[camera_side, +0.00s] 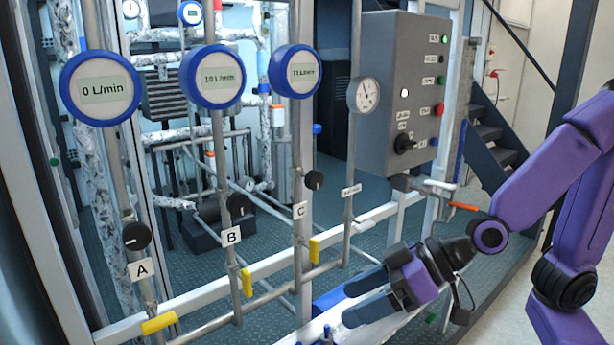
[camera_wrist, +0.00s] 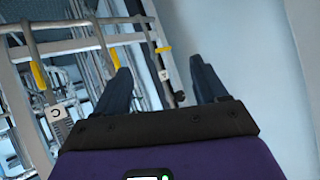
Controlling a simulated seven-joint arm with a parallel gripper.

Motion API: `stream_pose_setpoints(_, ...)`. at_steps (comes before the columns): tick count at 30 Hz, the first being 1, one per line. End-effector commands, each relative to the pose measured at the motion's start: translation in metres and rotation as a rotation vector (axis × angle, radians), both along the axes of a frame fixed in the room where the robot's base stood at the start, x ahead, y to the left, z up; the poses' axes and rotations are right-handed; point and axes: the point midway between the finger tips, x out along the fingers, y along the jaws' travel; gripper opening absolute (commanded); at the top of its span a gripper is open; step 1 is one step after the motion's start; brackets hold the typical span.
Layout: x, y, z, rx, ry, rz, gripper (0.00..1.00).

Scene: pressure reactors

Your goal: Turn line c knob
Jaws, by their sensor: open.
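The line C knob (camera_side: 314,180) is a small black round knob on the third vertical pipe, above the label C (camera_side: 300,211) in the side view. A round blue-rimmed display (camera_side: 295,71) sits at the top of that pipe; its digits are hard to read. My gripper (camera_side: 347,304) is open and empty, below and right of the knob, well apart from it. In the wrist view my gripper's two dark fingers (camera_wrist: 160,65) are spread, and a C label (camera_wrist: 57,113) shows at the left; I cannot make out the line C knob there.
Line A has a black knob (camera_side: 136,236) and a 0 L/min display (camera_side: 101,88); line B has a knob (camera_side: 239,204) and a 10 L/min display (camera_side: 212,77). Yellow handles (camera_side: 159,323) sit low on the pipes. A grey control box (camera_side: 385,135) stands right of line C.

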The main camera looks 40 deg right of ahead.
Motion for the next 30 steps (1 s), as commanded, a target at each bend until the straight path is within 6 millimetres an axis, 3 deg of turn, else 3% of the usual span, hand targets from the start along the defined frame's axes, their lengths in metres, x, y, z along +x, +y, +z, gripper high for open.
stream_pose_setpoints(6, 0.057, -0.028, 0.030, 0.115, -0.221, -0.294, 0.72)
stream_pose_setpoints(12, 0.091, -0.077, 0.056, 0.134, -0.435, -0.568, 0.72)
stream_pose_setpoints(19, 0.101, -0.117, 0.074, 0.105, -0.585, -0.755, 0.72)
stream_pose_setpoints(30, 0.113, -0.123, 0.078, 0.100, -0.609, -0.785, 0.72)
